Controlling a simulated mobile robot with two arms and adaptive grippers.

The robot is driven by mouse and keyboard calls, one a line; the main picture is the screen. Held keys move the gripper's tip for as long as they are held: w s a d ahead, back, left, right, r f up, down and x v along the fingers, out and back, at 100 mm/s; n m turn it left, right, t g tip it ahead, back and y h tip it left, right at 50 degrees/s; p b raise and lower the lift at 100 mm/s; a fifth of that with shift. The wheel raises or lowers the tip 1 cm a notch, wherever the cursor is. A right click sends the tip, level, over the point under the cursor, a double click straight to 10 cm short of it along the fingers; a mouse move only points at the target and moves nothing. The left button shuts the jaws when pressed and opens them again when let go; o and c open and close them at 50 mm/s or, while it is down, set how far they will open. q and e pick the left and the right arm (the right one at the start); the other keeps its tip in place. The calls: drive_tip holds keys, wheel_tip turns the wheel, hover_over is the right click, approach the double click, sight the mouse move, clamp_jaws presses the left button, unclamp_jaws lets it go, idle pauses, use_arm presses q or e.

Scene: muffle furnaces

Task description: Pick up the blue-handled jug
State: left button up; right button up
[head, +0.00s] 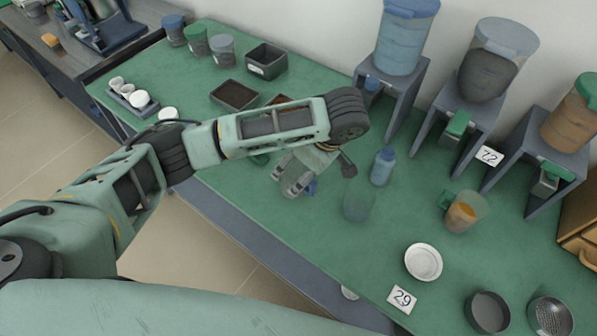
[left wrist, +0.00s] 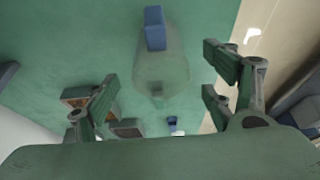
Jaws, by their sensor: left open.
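The blue-handled jug shows in the left wrist view as a clear body (left wrist: 162,68) with a blue handle (left wrist: 155,28) towards the top of the picture. It lies between my two spread fingers in that view, with no visible contact. My right gripper is not in view.
A green-handled jug (head: 466,212) with orange contents, a white dish (head: 423,262) and dispensers on stands (head: 398,40) are further right. Dark trays (head: 234,95) lie behind the arm.

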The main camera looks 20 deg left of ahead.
use_arm(q)
drive_tip(key=p, duration=0.1)
hover_over(293, 177)
drive_tip(key=s+d, duration=0.1)
drive_tip(key=s, duration=0.2)
wheel_tip(293, 177, down, 6)
drive_tip(key=shift+d+r, duration=0.1)
drive_tip(key=shift+w+f, duration=0.1)
drive_tip(key=shift+f, duration=0.4)
drive_tip(key=c, duration=1.2)
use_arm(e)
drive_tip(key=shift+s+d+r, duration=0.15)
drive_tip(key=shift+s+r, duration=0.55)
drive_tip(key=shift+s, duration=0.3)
